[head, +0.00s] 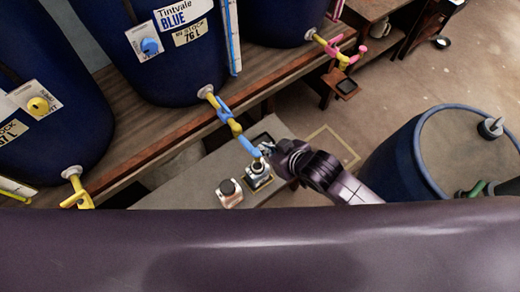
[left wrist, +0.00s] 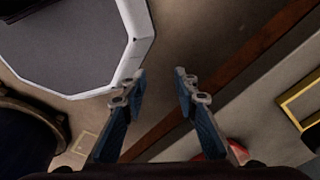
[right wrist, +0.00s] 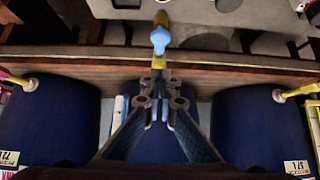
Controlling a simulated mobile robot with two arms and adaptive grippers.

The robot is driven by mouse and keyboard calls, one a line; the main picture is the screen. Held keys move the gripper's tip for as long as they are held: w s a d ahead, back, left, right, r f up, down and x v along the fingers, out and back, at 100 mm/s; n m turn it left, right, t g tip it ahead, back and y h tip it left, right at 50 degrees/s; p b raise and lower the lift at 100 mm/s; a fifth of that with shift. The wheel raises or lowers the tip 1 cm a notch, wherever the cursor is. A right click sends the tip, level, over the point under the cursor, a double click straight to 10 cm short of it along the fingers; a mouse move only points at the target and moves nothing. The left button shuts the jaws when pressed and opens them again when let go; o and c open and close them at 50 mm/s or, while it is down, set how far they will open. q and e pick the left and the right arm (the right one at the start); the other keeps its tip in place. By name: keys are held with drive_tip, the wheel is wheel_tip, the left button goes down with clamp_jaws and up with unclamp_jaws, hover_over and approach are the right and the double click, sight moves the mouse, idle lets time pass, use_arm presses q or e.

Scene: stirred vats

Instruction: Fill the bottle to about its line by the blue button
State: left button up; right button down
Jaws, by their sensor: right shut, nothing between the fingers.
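The blue vat (head: 175,60) labelled Tintvale BLUE carries a round blue button (head: 150,46) on a white plate. Its yellow tap with blue parts (head: 226,112) reaches out over the grey bench; the tap also shows in the right wrist view (right wrist: 161,38). A small bottle (head: 259,181) stands below the tap's end, partly behind my right gripper; its line and fill level are too small to read. My right gripper (head: 266,150) is shut and empty beside the tap's end, above the bottle. My left gripper (left wrist: 158,86) is open and empty, away from these things.
A second bottle with a black cap (head: 229,189) stands left of the first. Neighbouring vats (head: 50,100) with yellow taps stand on the wooden shelf (head: 150,148). A blue drum (head: 400,155) is at the right. Open floor (head: 440,75) lies behind it.

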sight(254, 149)
drive_tip(key=x, duration=0.4)
drive_tip(key=shift+w+a, duration=0.1)
wheel_tip(254, 149, down, 2)
drive_tip(key=shift+f+p, duration=0.1)
drive_tip(key=shift+p, duration=0.25)
drive_tip(key=shift+f, duration=0.8)
use_arm(q)
drive_tip(key=shift+s+d+r, duration=0.4)
drive_tip(key=shift+s+d, duration=0.2)
drive_tip(key=shift+s, duration=0.05)
use_arm(e)
drive_tip(key=shift+f, duration=0.1)
use_arm(q)
drive_tip(key=shift+a, duration=0.1)
